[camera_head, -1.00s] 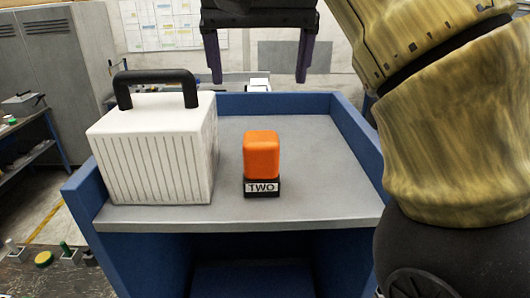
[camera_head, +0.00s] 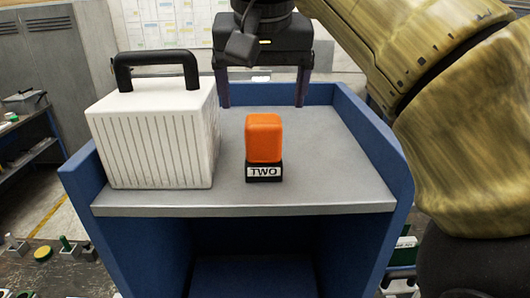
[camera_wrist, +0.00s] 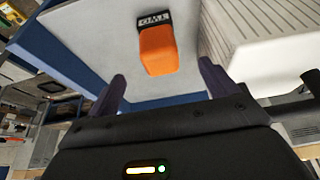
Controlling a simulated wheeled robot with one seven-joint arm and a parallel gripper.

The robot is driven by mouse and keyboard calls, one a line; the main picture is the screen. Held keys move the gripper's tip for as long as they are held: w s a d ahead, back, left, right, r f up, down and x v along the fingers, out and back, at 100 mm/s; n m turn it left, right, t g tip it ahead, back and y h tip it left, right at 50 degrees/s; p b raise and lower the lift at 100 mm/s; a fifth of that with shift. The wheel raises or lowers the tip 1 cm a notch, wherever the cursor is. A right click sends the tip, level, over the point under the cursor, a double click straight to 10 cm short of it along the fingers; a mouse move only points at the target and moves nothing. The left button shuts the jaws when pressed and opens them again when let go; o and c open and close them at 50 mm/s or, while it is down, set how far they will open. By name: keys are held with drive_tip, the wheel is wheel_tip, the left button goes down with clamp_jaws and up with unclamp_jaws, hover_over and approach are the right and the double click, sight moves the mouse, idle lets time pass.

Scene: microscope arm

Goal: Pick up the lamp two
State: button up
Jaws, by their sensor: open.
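The lamp two is an orange rounded block (camera_head: 264,138) on a black base with a white "TWO" label. It stands upright on the grey top of a blue-sided bench (camera_head: 330,170). My gripper (camera_head: 262,104) is open and empty, and in the head view its fingers show above and behind the lamp. In the wrist view the lamp (camera_wrist: 158,50) appears beyond the two fingertips (camera_wrist: 162,78), between them and apart from them. Nothing hides the lamp.
A white ribbed case (camera_head: 153,135) with a black handle stands on the bench left of the lamp. Blue raised walls edge the left, back and right sides of the bench. The grey top is clear right of the lamp, and its front edge is open.

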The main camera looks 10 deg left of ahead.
sight(264, 123)
drive_tip(key=x, duration=0.3)
drive_tip(key=shift+w+a+f, duration=0.15)
drive_tip(key=shift+w+f, duration=0.05)
drive_tip(key=shift+s+f, duration=0.1)
drive_tip(key=shift+f, duration=0.1)
drive_tip(key=shift+f, duration=0.15)
drive_tip(key=shift+d+p+x, duration=0.15)
drive_tip(key=shift+p+x, duration=0.1)
drive_tip(key=shift+x, duration=1)
drive_tip(key=shift+d+p+x, duration=0.1)
drive_tip(key=shift+p+x, duration=0.15)
drive_tip(key=shift+x, duration=1.05)
